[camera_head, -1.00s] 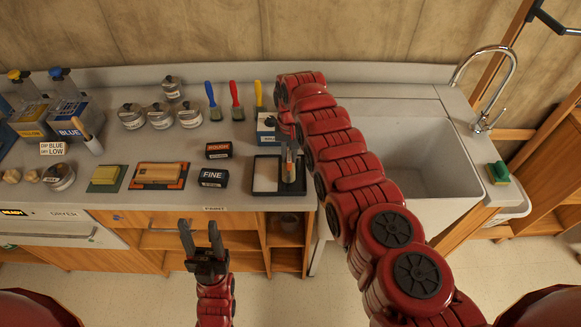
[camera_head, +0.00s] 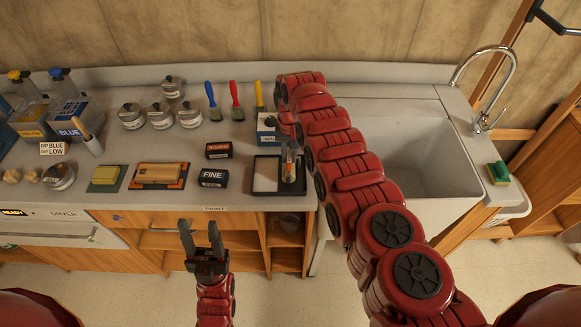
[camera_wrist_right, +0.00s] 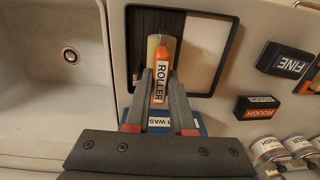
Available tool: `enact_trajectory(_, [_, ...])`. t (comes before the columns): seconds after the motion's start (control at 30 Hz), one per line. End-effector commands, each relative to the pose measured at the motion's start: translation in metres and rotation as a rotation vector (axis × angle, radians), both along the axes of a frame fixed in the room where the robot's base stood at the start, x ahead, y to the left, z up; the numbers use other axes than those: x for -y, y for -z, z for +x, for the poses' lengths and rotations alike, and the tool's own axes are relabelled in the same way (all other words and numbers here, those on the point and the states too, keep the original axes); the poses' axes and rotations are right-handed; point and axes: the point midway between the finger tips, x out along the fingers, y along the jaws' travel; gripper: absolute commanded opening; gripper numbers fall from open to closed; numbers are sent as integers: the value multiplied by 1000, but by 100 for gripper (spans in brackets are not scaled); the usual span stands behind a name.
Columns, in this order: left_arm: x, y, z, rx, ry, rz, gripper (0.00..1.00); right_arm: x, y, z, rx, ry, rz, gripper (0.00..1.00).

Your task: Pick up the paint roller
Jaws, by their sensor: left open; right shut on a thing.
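The paint roller (camera_head: 289,172) lies at the black paint tray (camera_head: 258,192) near the counter's front edge. In the right wrist view the roller (camera_wrist_right: 160,72) has an orange handle with a white ROLLER label and a pale yellowish head over the tray's dark side. My right gripper (camera_wrist_right: 160,98) is shut on the handle, one finger on each side; in the head view it is mostly hidden by my right arm. I cannot tell whether the roller is clear of the tray. My left gripper (camera_head: 201,236) is open and empty in front of the counter, below the tray.
The FINE (camera_head: 213,178) and ROUGH (camera_head: 219,150) blocks stand left of the tray. A blue box (camera_head: 267,130) is behind it, and a sink (camera_head: 405,165) to its right. Several brushes and tins stand at the back. Sanding pads (camera_head: 158,174) lie further left.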

Motion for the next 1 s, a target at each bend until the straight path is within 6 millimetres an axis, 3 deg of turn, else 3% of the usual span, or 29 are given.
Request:
enact_trajectory(0.37, [0, 0, 0, 0, 0, 0, 50, 0, 0, -1, -2, 0, -1, 0])
enact_trajectory(0.67, [0, -6, 0, 0, 0, 0, 50, 0, -17, 0, 1, -1, 1, 0])
enact_trajectory(0.77, [0, 10, 0, 0, 0, 0, 50, -1, -26, 2, 7, -1, 2, 0])
enact_trajectory(0.8, [0, 8, 0, 0, 0, 0, 50, 0, -35, 0, 3, -1, 0, 0])
enact_trajectory(0.83, [0, -7, 0, -1, 0, 0, 50, 0, -41, -3, 1, -2, -3, 0])
enact_trajectory(1.0, [0, -34, 0, 0, 0, 0, 50, -1, -42, -20, -3, -3, -5, 0])
